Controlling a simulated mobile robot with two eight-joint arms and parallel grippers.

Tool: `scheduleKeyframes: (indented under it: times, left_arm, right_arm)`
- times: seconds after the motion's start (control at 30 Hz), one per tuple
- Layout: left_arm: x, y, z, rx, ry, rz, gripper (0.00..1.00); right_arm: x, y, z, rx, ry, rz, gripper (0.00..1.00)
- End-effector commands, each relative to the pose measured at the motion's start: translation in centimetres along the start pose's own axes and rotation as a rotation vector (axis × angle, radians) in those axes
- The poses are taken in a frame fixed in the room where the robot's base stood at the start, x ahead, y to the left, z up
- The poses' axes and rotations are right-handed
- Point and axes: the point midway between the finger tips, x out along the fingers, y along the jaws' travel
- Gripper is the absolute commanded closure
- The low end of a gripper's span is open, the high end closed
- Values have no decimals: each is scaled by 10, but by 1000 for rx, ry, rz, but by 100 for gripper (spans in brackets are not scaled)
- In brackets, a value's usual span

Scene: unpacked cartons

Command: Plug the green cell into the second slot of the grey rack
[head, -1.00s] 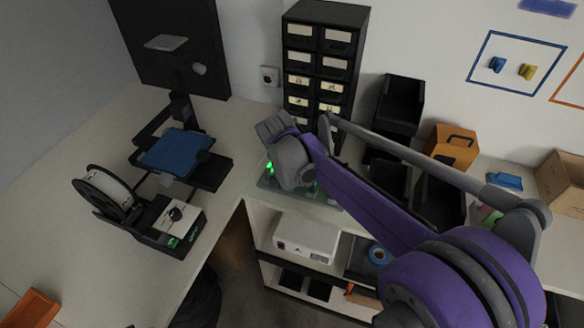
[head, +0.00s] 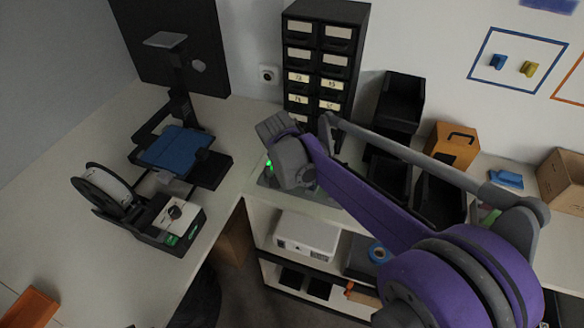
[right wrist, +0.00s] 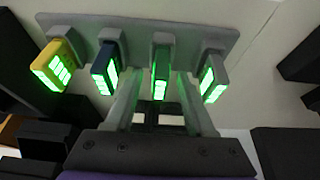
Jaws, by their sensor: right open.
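The grey rack (right wrist: 205,28) spans the top of the right wrist view with a row of upright cells in it, each showing a lit green face. From the left they are a yellow cell (right wrist: 55,68), a dark blue cell (right wrist: 104,70), a greenish cell (right wrist: 160,72) and a grey cell (right wrist: 212,80). My right gripper (right wrist: 160,92) is open, its fingers on either side of the greenish cell; I cannot tell whether they touch it. In the head view my right wrist hides most of the rack, with one green glow (head: 268,164) beside it. My left gripper is out of view.
A black drawer cabinet (head: 325,50) stands behind the rack, with dark bins (head: 402,100) to its right. A printer with a blue plate (head: 172,148) and a spool (head: 103,190) are on the left bench. Open bench lies at front left.

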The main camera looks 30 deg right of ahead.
Motion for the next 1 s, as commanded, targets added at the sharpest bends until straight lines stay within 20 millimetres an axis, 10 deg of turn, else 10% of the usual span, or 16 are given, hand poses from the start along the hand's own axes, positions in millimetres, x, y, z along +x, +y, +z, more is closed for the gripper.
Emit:
scheduleKeyframes:
  times: [1.0]
  left_arm:
    - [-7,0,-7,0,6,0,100]
  right_arm:
    - [-108,0,0,-1,0,0,46]
